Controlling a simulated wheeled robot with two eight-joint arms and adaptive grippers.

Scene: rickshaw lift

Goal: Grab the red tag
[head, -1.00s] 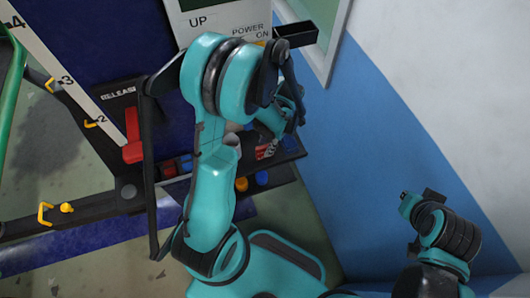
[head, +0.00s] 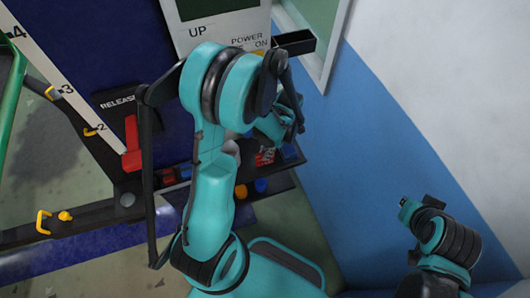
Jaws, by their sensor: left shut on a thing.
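The red tag (head: 264,158), red with white markings, shows in part just below my left gripper (head: 272,140), at the tray under the control panel. My left arm comes down in front and hides part of the gripper and its fingertips. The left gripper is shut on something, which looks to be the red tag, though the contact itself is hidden. My right arm shows at the lower right, but its gripper cannot be made out.
A dark tray (head: 282,181) holds several blue, red and yellow items. A red lever (head: 132,145) stands beside the RELEASE label at left. A black bracket (head: 296,42) juts from the panel (head: 223,28). A blue and white wall (head: 400,120) bounds the right.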

